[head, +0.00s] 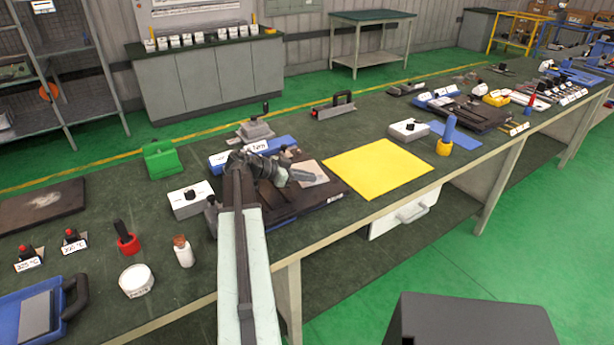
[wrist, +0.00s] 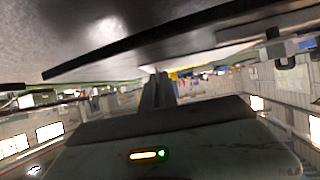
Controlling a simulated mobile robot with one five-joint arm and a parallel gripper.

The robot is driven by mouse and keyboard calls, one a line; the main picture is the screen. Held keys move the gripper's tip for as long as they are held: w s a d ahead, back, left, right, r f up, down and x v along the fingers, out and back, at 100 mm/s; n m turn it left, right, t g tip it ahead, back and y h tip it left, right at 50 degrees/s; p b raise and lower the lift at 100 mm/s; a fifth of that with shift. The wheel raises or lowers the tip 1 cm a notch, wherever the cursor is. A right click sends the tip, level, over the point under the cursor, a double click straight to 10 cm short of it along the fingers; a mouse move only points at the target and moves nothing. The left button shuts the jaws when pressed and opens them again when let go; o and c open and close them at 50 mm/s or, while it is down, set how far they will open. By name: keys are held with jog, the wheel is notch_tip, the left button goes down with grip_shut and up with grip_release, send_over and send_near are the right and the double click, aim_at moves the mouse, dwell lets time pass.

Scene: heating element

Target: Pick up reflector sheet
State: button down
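A small pale grey sheet (head: 312,174), which looks like the reflector sheet, shows over the dark fixture board (head: 325,193) at the middle of the bench. My gripper (head: 302,175) is at its left edge, low over the board. In the wrist view, my gripper's fingers (wrist: 158,88) look close together, and a broad silvery surface (wrist: 110,25) with a dark edge fills the top; I cannot tell if this is the sheet. Whether the fingers hold the sheet or only sit beside it cannot be made out. My arm hides part of the board.
A yellow sheet (head: 378,169) lies to the right, with a white block (head: 409,130) behind it. A blue labelled box (head: 272,145) is behind the board. To the left stand a white block (head: 191,199), a bottle (head: 183,251) and a round white tub (head: 136,281).

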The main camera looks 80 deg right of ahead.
notch_tip(320, 180, up, 10)
jog(key=p, duration=0.9)
jog(key=shift+p, duration=0.35)
